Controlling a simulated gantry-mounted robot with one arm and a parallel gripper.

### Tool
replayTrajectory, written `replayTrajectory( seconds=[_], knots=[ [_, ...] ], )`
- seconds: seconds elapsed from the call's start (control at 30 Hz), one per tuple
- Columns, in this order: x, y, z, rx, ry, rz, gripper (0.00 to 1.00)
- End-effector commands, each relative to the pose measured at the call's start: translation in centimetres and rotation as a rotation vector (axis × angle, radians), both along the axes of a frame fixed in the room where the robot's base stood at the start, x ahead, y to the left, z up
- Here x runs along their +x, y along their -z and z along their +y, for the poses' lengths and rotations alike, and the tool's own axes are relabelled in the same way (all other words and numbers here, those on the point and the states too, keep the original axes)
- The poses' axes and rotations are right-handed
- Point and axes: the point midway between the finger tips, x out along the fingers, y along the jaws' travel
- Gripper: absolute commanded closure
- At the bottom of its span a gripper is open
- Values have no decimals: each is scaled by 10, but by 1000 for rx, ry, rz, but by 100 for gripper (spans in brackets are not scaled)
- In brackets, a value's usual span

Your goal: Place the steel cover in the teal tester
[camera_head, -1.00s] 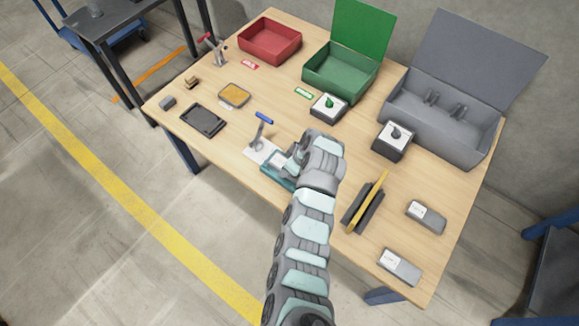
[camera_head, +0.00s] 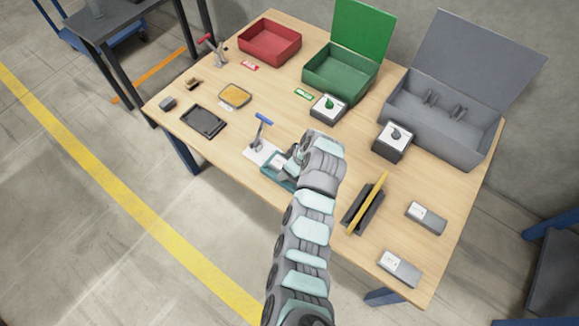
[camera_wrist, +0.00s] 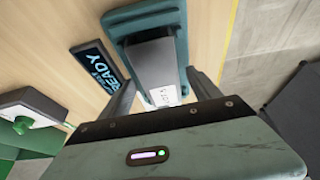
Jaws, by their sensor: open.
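The teal tester (camera_head: 273,173) stands near the front middle of the table, partly hidden by my arm in the head view. In the wrist view the tester (camera_wrist: 178,20) fills the top middle. A grey metal piece with a white label, which looks like the steel cover (camera_wrist: 150,62), lies in the tester's recess. How deeply it is seated I cannot tell. My gripper (camera_wrist: 160,92) is open, with one finger on each side of the cover's near end. In the head view my gripper (camera_head: 290,163) is low over the tester, its fingertips not clear.
A display reading "READY" (camera_wrist: 97,65) lies beside the tester. A blue-handled clamp (camera_head: 261,133) stands just behind it. A rack with a yellow plate (camera_head: 367,203) and two grey labelled blocks (camera_head: 426,218) (camera_head: 400,268) are to the right.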

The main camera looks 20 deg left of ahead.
Motion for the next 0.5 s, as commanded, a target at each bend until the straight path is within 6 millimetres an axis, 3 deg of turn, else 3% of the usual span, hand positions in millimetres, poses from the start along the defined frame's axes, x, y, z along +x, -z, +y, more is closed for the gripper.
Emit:
replayTrajectory(
  seconds=[0.17, 0.5],
  knots=[
    [-2, -21, -8, 1, 2, -2, 28],
    [-7, -83, -33, 0, 2, -4, 28]
  ],
)
